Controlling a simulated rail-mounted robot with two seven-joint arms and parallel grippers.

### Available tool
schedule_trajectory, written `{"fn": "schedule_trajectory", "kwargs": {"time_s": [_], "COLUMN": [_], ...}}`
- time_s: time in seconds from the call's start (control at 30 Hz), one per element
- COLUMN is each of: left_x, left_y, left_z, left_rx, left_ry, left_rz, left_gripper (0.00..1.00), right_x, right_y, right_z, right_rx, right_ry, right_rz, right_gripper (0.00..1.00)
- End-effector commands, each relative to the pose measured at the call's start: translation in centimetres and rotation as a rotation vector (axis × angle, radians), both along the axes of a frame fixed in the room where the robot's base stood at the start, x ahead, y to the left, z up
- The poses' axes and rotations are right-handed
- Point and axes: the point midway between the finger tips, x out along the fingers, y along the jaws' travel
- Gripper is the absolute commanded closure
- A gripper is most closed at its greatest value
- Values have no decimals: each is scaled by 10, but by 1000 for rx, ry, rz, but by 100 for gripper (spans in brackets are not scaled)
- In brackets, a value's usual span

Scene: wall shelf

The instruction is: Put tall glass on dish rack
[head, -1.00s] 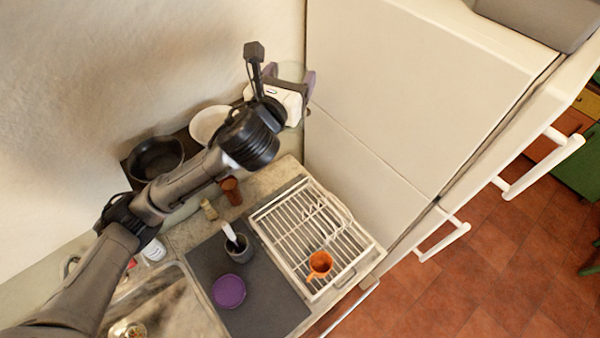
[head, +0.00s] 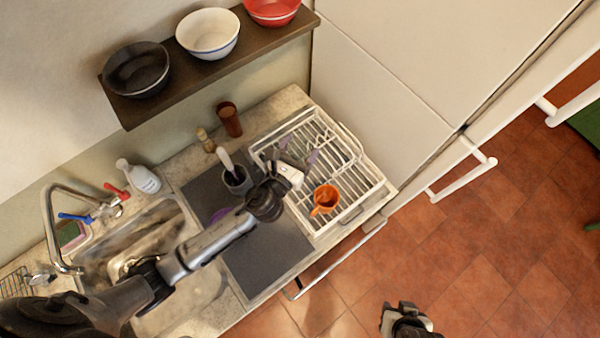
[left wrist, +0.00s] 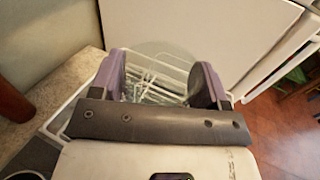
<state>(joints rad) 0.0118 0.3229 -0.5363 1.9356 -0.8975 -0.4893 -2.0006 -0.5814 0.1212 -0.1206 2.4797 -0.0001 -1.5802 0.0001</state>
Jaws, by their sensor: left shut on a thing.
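The tall glass is clear and hard to make out. In the left wrist view the glass (left wrist: 160,58) shows as a faint see-through shape between my purple fingers. My left gripper (head: 299,153) is shut on it and is over the left part of the white wire dish rack (head: 352,172). The rack's wires (left wrist: 150,88) show through and behind the glass in the left wrist view. I cannot tell whether the glass touches the rack. My right gripper (head: 404,318) is at the bottom edge of the head view, over the floor, far from the rack; its jaws are unclear.
An orange mug (head: 325,197) stands on the rack, close to my left gripper. A brown cup (head: 229,119) and a dark utensil pot (head: 238,180) stand left of the rack. The wall shelf (head: 187,72) holds several bowls. The fridge (head: 375,80) bounds the right side.

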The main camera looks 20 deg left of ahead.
Motion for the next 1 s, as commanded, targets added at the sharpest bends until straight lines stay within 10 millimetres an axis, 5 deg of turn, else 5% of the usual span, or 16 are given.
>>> {"fn": "schedule_trajectory", "kwargs": {"time_s": [0.23, 0.77, 1.0], "left_x": [-1, -1, -1], "left_y": [-1, 0, 0], "left_z": [-42, -86, -86], "left_rx": [0, 0, 1], "left_ry": [3, 3, 1], "left_rz": [-1, 0, -2], "left_gripper": [83, 84, 84], "right_x": [0, 1, 1], "right_y": [-1, 0, 0], "right_z": [-16, -39, -37], "right_rx": [-2, -1, 2], "right_ry": [-1, -2, -2], "right_rz": [1, 0, -2], "right_gripper": [61, 61, 61]}}
